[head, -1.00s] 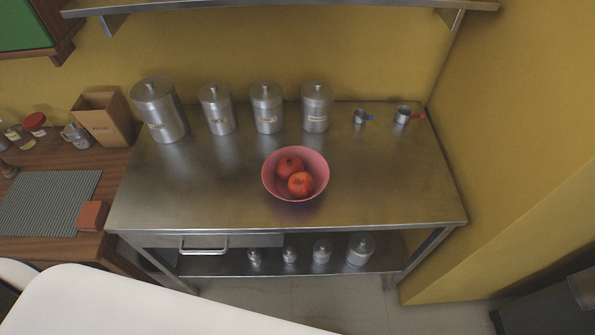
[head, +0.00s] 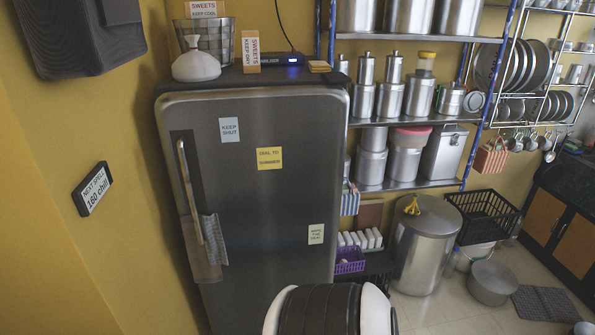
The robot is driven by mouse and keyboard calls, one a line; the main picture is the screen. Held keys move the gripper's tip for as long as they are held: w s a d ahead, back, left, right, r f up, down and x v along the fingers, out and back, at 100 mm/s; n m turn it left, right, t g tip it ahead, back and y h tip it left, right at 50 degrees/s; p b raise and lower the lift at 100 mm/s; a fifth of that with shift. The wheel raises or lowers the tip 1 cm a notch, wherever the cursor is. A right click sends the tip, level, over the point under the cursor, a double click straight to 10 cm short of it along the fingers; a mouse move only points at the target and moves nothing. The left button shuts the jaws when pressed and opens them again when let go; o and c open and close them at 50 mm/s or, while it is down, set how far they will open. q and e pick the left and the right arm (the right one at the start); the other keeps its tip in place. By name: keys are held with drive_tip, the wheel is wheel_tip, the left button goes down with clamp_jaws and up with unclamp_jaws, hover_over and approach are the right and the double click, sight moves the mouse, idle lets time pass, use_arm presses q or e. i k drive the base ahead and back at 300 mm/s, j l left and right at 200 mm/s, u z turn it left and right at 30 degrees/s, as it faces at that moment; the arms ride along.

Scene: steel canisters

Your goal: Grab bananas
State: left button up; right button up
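A small bunch of yellow bananas (head: 412,206) appears to lie on the lid of a large steel drum (head: 423,248) that stands on the floor right of the fridge. The bunch is small in the view and its stems are hard to make out. Neither of my grippers is in view. A white and black rounded part at the bottom middle looks like my own body.
A tall dark fridge (head: 257,190) with a handle stands left of the drum. A steel rack (head: 410,128) with canisters is behind. A black crate (head: 483,215), a low steel pot (head: 494,282) and a dark mat (head: 546,303) are at right. Some floor before the drum is clear.

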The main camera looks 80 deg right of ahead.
sight(412, 207)
drive_tip(key=z, duration=3.35)
drive_tip(key=i+l+u, duration=0.15)
drive_tip(key=i, duration=0.35)
drive_tip(key=i+l+u, duration=0.2)
drive_tip(key=i, duration=0.3)
drive_tip(key=l, duration=0.1)
